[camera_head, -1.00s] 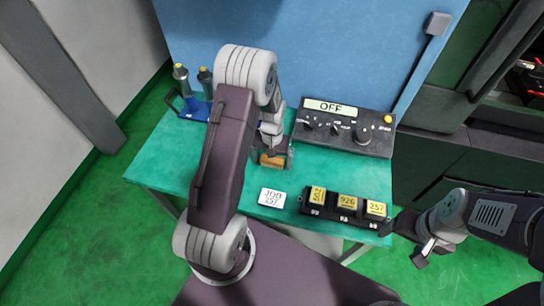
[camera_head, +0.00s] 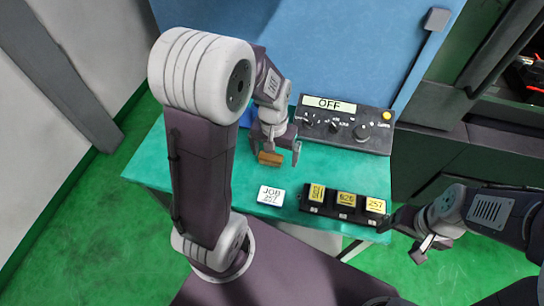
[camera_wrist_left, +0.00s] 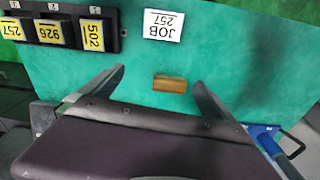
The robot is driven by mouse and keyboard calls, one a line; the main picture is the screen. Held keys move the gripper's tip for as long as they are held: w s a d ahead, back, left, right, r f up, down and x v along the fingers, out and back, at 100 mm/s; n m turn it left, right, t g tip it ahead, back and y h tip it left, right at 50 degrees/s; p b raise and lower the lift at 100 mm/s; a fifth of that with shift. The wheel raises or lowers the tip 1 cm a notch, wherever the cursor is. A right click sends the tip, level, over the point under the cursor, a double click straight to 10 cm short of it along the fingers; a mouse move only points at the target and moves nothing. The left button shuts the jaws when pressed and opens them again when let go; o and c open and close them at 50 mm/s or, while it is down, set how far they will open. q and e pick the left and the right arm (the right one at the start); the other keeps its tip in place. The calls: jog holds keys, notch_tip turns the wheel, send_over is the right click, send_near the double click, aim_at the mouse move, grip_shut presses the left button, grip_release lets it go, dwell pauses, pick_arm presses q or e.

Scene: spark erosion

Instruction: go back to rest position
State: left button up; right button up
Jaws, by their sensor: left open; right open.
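My left gripper (camera_head: 277,152) is open above the green table, and its arm rises large in the head view. A small brown block (camera_head: 270,158) lies on the table under it. In the left wrist view the block (camera_wrist_left: 170,84) sits between the two open fingers (camera_wrist_left: 158,84), touching neither. My right gripper (camera_head: 403,240) is open and empty, beside the table's right front corner.
A white JOB 257 card (camera_head: 271,195) lies near the front. A black tray (camera_head: 338,214) holds three yellow-labelled blocks. A control box reading OFF (camera_head: 345,130) stands at the back. A blue holder (camera_wrist_left: 272,136) shows in the left wrist view.

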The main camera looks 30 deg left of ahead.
pick_arm(q)
jog(key=s+d+m, duration=0.1)
jog(key=s+d, duration=0.2)
jog(key=s, duration=0.4)
jog(key=shift+f+t, duration=0.3)
jog(key=shift+s+d, duration=0.1)
jog(key=shift+s, duration=0.05)
dwell(0.4)
